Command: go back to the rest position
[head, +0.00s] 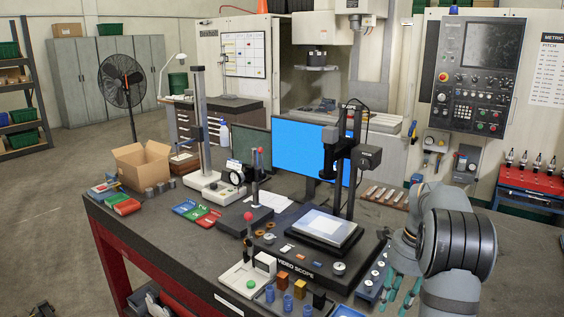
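My arm (455,245) stands at the lower right of the head view, a grey link with black bands, over the right end of the dark workbench (130,222). My gripper is not clearly visible; the arm's own links and the lower frame edge hide that region. I cannot tell whether anything is held.
A video scope (310,262) with a tall black column stands left of the arm. A monitor (300,145) is behind it. A height gauge (199,110), an open cardboard box (141,163) and small blocks (283,279) occupy the bench. A machine control panel (478,72) rises behind.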

